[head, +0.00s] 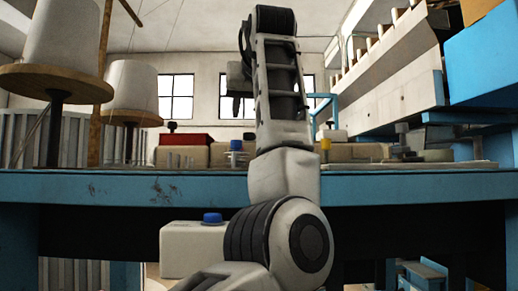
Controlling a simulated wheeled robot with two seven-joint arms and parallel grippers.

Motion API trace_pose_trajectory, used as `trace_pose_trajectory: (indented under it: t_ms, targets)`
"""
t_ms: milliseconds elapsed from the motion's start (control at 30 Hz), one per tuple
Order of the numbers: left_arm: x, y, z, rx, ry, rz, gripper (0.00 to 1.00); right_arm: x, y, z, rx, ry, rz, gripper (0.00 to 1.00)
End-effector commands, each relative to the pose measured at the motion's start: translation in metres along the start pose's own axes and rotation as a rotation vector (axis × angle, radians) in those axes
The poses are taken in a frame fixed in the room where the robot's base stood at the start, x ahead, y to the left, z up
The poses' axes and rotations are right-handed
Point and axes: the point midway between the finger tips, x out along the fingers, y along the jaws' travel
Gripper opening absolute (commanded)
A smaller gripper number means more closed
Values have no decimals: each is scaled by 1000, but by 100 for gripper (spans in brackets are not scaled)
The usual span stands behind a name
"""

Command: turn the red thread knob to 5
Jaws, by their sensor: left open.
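I cannot tell whether this is the red thread knob, and no dial numbers are readable. A blue-topped knob (236,146) and a yellow one (326,144) stand further right on the bench. My left arm rises through the middle of the view and hides part of the bench. My left gripper (237,106) points down above the blue-topped knob in the picture, open and seemingly empty. My right gripper is out of view.
Large white thread cones (130,86) on wooden discs stand at the left. The blue bench edge (120,186) crosses the view. A pale machine (385,85) fills the upper right.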

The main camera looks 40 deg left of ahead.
Motion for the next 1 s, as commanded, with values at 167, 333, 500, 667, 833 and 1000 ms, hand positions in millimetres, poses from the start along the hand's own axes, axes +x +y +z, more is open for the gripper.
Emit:
trace_pose_trajectory:
  t_ms: [167,333,500,667,833,1000]
  targets:
    - [23,0,0,0,-5,-1,44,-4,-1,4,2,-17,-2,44]
    - [59,0,0,1,-7,-3,44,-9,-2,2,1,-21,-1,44]
    - [96,0,-1,2,-7,-2,44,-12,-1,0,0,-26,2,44]
    - [127,0,-1,1,-5,-2,44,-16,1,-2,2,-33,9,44]
    - [148,0,-1,2,-3,-2,44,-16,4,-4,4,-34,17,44]
    - [157,0,1,0,-3,0,44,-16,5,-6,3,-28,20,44]
